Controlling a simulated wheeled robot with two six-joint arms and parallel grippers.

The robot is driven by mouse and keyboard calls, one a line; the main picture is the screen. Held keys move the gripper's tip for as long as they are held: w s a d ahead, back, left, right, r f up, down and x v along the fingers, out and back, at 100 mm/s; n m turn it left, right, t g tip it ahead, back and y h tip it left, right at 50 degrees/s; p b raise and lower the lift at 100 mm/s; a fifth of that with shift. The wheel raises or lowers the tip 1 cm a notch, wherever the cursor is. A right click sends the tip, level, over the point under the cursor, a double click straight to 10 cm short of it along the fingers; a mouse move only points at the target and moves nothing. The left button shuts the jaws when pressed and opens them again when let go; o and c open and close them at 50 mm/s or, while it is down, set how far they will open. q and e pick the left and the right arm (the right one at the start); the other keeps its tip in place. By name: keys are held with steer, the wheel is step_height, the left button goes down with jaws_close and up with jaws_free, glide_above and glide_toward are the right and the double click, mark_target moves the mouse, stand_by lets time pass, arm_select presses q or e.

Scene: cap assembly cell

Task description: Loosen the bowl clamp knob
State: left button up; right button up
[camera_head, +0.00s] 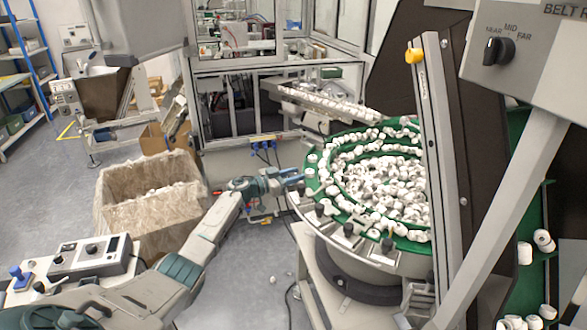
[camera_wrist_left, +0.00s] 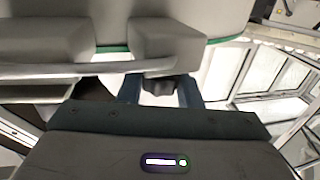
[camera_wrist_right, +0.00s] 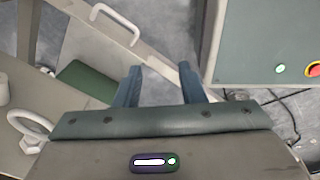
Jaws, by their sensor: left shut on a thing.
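The feeder bowl (camera_head: 330,205), green-lined and full of white caps, stands right of centre in the head view. My left gripper (camera_head: 292,179) reaches its left rim. In the left wrist view its blue fingers (camera_wrist_left: 160,90) stand either side of a small dark knob (camera_wrist_left: 158,83), the bowl clamp knob, and are shut on it. Other black knobs (camera_head: 349,230) sit along the bowl's front rim. My right gripper (camera_wrist_right: 160,85) shows only in its own wrist view, its fingers apart with nothing between them.
A lined carton (camera_head: 150,205) stands left of the bowl. A control box (camera_head: 95,256) is at lower left. A slanted post (camera_head: 438,150) and a panel with a selector knob (camera_head: 499,50) crowd the right. A grey-green box with buttons (camera_wrist_right: 260,45) is beside my right gripper.

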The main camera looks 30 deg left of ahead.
stand_by(0.3)
arm_select(q)
steer(key=o, duration=1)
steer(key=shift+c, duration=0.2)
steer(key=shift+s+a+f, duration=0.1)
steer(key=shift+s+a, duration=0.25)
steer(key=shift+s, duration=0.2)
steer(key=b+v, duration=0.3)
steer(key=v, duration=0.6)
steer(key=shift+s, duration=0.3)
